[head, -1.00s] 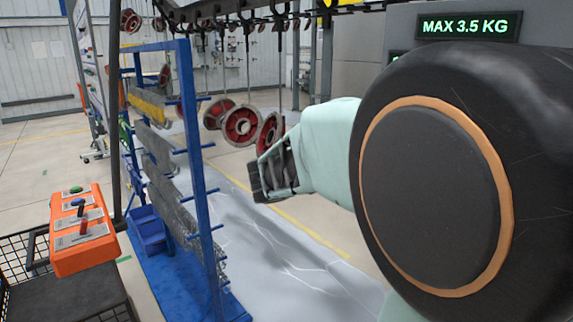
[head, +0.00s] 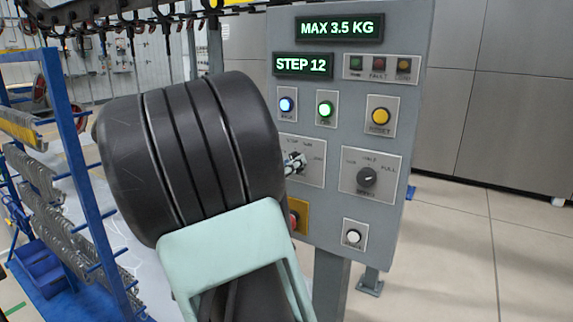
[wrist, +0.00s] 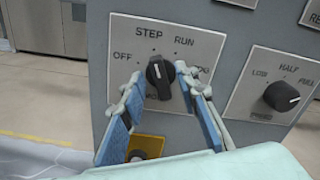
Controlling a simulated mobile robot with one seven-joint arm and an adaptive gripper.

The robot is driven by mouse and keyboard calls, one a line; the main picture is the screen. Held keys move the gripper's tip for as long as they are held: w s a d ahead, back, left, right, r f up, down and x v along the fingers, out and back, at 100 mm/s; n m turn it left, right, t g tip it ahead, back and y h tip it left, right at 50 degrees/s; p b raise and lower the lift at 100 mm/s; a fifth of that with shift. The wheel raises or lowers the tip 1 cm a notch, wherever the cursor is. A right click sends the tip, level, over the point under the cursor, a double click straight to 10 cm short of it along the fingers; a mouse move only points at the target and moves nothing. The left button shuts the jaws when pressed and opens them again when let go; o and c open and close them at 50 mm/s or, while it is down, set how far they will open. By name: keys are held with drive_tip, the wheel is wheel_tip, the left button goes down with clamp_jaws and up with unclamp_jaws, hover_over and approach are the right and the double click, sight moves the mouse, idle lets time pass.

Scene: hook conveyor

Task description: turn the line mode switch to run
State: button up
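The line mode switch (wrist: 158,75) is a black knob on a grey plate, with OFF, STEP and RUN labels in the wrist view. A further label at right is partly hidden by a finger. The knob stands nearly upright, its white mark toward STEP. My gripper (wrist: 160,85) is open, one blue-padded finger on each side of the knob; I cannot tell whether either touches it. In the head view, the switch plate (head: 315,172) is partly covered by my arm and fingertips.
The control panel (head: 345,225) also carries a speed knob (head: 367,178), a yellow reset button (head: 380,116), lit blue and green buttons, and a red button on yellow below the switch. The display (head: 303,65) reads STEP 12. A blue rack (head: 75,140) stands at left.

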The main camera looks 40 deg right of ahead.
drive_tip(key=shift+w+d, duration=0.2)
drive_tip(key=shift+d, duration=0.2)
drive_tip(key=shift+c, duration=0.3)
clamp_jaws()
drive_tip(key=shift+b, duration=0.3)
drive_tip(key=m+b, duration=0.4)
drive_tip(key=b, duration=0.1)
drive_tip(key=m+b, duration=0.5)
drive_tip(key=shift+s+f+m, duration=0.1)
drive_tip(key=shift+s+m, duration=0.1)
drive_tip(key=shift+m, duration=0.1)
drive_tip(key=shift+b, duration=0.3)
